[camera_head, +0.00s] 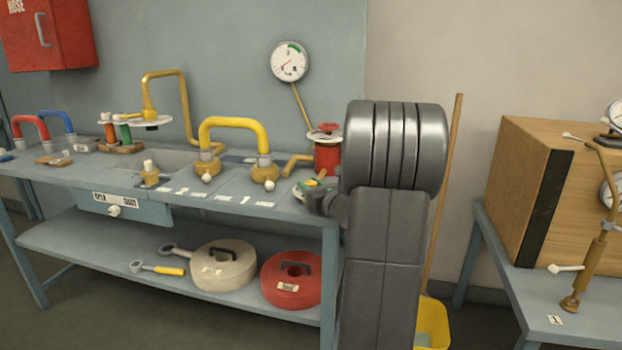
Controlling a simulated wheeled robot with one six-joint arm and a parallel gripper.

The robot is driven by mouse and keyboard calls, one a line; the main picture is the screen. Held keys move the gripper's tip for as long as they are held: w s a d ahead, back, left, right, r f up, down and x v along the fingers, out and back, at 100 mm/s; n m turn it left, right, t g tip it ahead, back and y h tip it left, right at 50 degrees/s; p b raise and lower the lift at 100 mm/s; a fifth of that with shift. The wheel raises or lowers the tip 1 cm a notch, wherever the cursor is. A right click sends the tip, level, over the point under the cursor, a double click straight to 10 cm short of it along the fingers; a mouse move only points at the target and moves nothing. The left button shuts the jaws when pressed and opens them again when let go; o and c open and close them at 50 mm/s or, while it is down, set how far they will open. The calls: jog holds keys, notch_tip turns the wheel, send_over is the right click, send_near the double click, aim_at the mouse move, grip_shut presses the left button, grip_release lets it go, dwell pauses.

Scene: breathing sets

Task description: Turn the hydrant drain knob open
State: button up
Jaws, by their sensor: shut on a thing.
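The red hydrant (328,156), with a red wheel on top and a brass outlet on its left, stands at the right end of the grey-blue bench. My gripper (309,188) is at the bench's right end, just in front of and below the hydrant. A white knob (114,211) sits under an OPEN / SHUT label on the bench front at left, well away from my gripper. My arm hides the area right of the hydrant.
A yellow hose loop (233,123) on brass fittings stands left of the hydrant. A gauge (290,62) is on the wall behind. Rolled hoses lie on the lower shelf (207,304). A yellow bucket (435,322) and a wooden box (520,190) are at right.

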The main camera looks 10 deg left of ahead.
jog(key=n+g+y+p, duration=0.1)
jog(key=g, duration=0.1)
jog(key=n+g+y+p, duration=0.1)
jog(key=n+p, duration=0.1)
jog(key=n+g+y+p, duration=0.1)
jog(key=g+p, duration=0.1)
jog(key=shift+w+r+g+y, duration=0.1)
jog(key=shift+r+g+y, duration=0.2)
jog(key=shift+y, duration=0.1)
jog(key=n+g+p, duration=0.2)
jog(key=g, duration=0.1)
jog(key=n+g+y+p, duration=0.1)
jog(key=n+g+p, duration=0.2)
jog(key=g, duration=0.1)
jog(key=shift+y, duration=0.3)
jog(key=n+g+p, duration=0.2)
jog(key=g, duration=0.1)
jog(key=n+g+h+p, duration=0.1)
jog(key=g+p, duration=0.2)
jog(key=shift+n+p, duration=0.3)
jog(key=shift+n, duration=0.1)
jog(key=n+g+h+p, duration=0.1)
jog(key=g+p, duration=0.1)
jog(key=p, duration=0.1)
jog(key=shift+f+n+g, duration=0.15)
jog(key=shift+n+g, duration=0.15)
jog(key=shift+n, duration=0.1)
jog(key=shift+f+g, duration=0.1)
jog(key=shift+g, duration=0.2)
